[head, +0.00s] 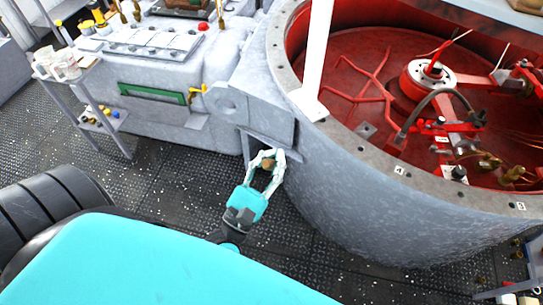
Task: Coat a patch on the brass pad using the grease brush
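My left gripper (268,164) is near the middle of the head view, beside the grey drum wall and below a grey bracket. Its pale fingers are bowed around a small brown piece (268,163) and look closed on it at the tips. The piece may be part of the grease brush, but most of it is hidden by the fingers. I cannot make out bristles or grease. I cannot pick out the brass pad with certainty. My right gripper is not in view.
A large grey drum (350,190) with a red interior fills the right. The grey bracket (255,118) juts out above my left gripper. A grey machine block (160,75) stands at the back left. A small shelf stand (88,90) holds white cups. The dark riveted deck (165,170) is open between.

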